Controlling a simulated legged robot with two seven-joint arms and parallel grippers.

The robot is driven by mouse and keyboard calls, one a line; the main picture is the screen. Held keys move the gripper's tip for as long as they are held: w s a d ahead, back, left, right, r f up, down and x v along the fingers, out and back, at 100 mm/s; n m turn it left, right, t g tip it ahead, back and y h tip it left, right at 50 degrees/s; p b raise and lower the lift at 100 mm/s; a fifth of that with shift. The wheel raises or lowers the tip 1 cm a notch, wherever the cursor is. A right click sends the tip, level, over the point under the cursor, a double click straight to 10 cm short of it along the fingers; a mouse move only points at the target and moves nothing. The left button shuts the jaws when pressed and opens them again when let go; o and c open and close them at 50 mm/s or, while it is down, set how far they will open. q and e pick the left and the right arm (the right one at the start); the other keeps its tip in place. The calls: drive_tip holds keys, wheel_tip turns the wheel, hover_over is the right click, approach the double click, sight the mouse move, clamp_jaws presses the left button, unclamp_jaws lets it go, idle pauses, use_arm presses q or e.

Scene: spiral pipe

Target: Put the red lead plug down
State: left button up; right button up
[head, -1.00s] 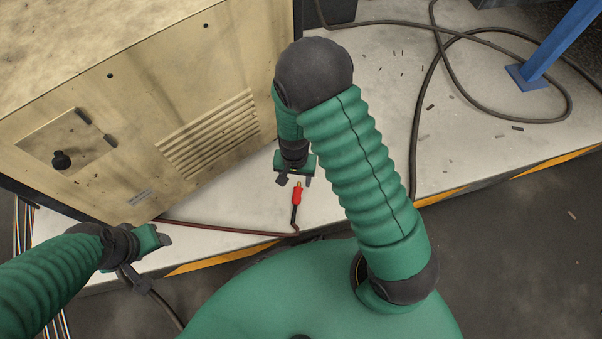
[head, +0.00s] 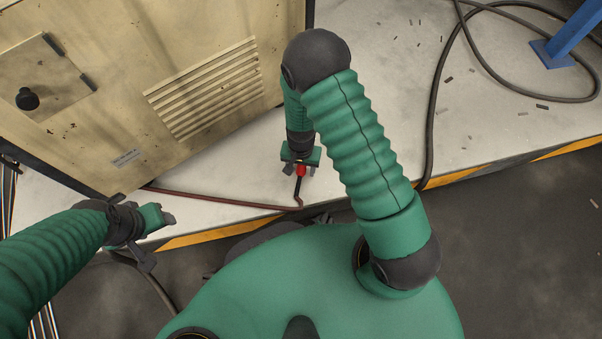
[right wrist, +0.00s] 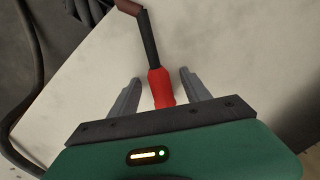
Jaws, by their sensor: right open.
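The red lead plug (head: 300,170) is at the right gripper, with its black sleeve and dark red lead (head: 230,203) running left across the pale platform. In the right wrist view the red plug (right wrist: 160,88) lies between the two grey fingers, with a gap on each side. My right gripper (right wrist: 154,88) is open around the plug; it also shows in the head view (head: 301,172). The plug's far end is hidden by the gripper body. Whether the plug rests on the platform I cannot tell for sure. My left gripper (head: 165,217) is at the lower left, away from the plug; its jaw state is unclear.
A beige cabinet (head: 130,75) with a vent stands at the left. The pale platform (head: 390,60) has a yellow and black edge (head: 455,178). A dark cable (head: 432,120) and a blue post (head: 570,40) are at the right. Small debris is scattered on the platform.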

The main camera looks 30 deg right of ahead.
clamp_jaws()
idle(0.3)
drive_tip(key=shift+r+p, duration=0.5)
drive_tip(key=shift+p, duration=0.1)
drive_tip(key=r+p, duration=0.3)
drive_tip(key=shift+s+a+r, duration=0.1)
drive_tip(key=shift+s+r, duration=0.15)
drive_tip(key=s+a+p, duration=0.2)
drive_tip(key=s+a, duration=0.1)
drive_tip(key=s, duration=0.3)
drive_tip(key=s+a+p, duration=0.3)
drive_tip(key=s+a, duration=0.1)
drive_tip(key=s, duration=0.3)
drive_tip(key=shift+s+a+r+p, duration=0.3)
drive_tip(key=shift+p, duration=0.05)
